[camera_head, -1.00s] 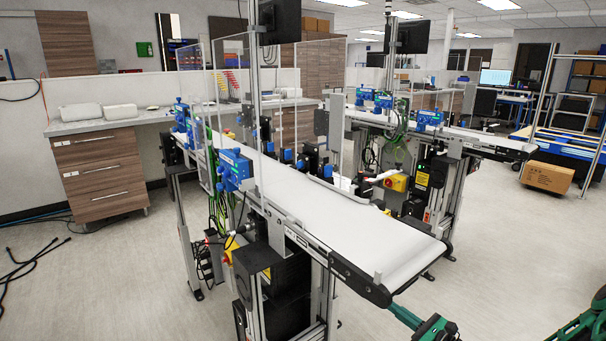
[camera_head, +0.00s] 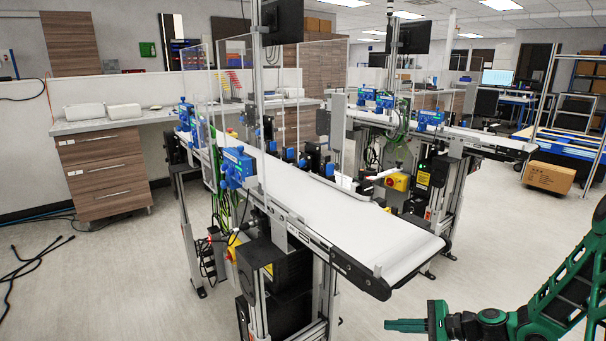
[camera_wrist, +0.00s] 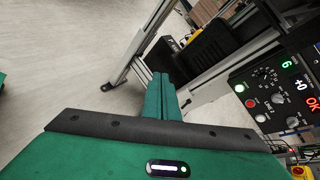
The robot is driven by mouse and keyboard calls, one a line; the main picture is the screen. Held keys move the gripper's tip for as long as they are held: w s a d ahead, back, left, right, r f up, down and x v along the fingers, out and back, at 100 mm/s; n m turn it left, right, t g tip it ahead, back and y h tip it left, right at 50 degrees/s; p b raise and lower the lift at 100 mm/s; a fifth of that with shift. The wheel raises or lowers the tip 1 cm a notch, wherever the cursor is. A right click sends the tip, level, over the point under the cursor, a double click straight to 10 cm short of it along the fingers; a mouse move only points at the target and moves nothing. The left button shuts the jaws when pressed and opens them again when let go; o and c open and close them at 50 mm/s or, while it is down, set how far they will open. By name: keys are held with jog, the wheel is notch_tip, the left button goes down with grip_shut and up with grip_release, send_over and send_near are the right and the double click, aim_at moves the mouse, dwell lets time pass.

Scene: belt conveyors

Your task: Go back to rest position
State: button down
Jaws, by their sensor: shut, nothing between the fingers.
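My gripper (camera_head: 405,325) is at the lower right of the head view, in front of the near conveyor's end and apart from it. Its green fingers point left and lie together, shut and empty. In the wrist view the closed fingers (camera_wrist: 161,97) stand over the floor beside a metal frame. My green arm rises to the right edge of the head view.
The near conveyor (camera_head: 345,220) with a white belt runs from the centre left towards me. A second conveyor (camera_head: 480,138) stands behind it. A control panel (camera_wrist: 275,90) with lit displays is close on the right in the wrist view. Floor (camera_head: 110,285) is open at the left.

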jog(key=s+d+r+n+g+h, duration=0.6)
jog(key=s+d+r+n+h, duration=0.5)
jog(key=s+r, duration=0.45)
jog(key=s+d+r, duration=0.1)
jog(key=s+r, duration=0.4)
jog(key=s, duration=0.4)
jog(key=s+d+r, duration=0.2)
jog(key=s+r, duration=0.4)
jog(key=s, duration=0.3)
jog(key=shift+d+r, duration=0.2)
jog(key=shift+s, duration=0.15)
